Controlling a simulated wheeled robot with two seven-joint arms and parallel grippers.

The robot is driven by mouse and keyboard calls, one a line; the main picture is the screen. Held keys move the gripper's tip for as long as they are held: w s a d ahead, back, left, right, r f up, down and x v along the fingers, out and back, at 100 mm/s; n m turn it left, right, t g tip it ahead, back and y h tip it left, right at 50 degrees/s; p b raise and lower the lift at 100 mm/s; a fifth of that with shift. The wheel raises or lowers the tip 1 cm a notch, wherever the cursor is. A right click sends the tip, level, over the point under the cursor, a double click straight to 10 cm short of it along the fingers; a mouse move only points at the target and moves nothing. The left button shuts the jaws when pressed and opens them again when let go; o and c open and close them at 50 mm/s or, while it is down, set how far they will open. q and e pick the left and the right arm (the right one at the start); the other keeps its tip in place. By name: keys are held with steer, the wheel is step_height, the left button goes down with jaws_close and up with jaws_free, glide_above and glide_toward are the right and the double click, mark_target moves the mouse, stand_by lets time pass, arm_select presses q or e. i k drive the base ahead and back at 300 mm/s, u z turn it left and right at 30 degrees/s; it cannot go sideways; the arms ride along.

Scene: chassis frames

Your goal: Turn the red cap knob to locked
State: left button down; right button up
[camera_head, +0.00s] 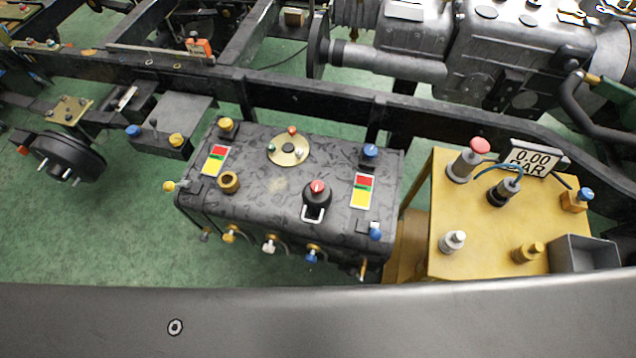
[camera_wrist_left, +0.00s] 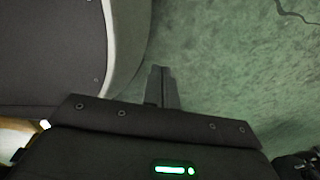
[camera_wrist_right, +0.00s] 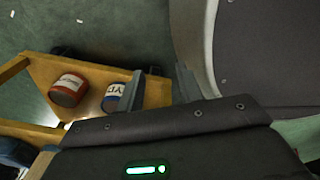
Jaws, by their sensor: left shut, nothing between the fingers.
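A black knob with a red cap (camera_head: 317,188) stands on the top of the dark tank (camera_head: 265,185) in the head view. A small white U-shaped loop (camera_head: 312,216) sits at its near side. I cannot read any locked or unlocked marking near it. Neither gripper shows in the head view. My left gripper (camera_wrist_left: 161,70) shows in its wrist view, shut and empty above the green floor. My right gripper (camera_wrist_right: 160,70) shows in its wrist view, its fingers apart with nothing between them. The knob is in neither wrist view.
Red-and-yellow labels (camera_head: 364,190), a brass disc (camera_head: 277,151) and coloured fittings surround the knob. A yellow stand (camera_head: 440,228) with a red mushroom button (camera_head: 480,146) and a 0.00 BAR display (camera_head: 533,158) is at right. A red can (camera_wrist_right: 68,90) sits on a wooden shelf (camera_wrist_right: 45,72).

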mark_target(317, 187)
steer(key=z, duration=1.1)
steer(key=k, duration=1.15)
steer(key=u, duration=1.85)
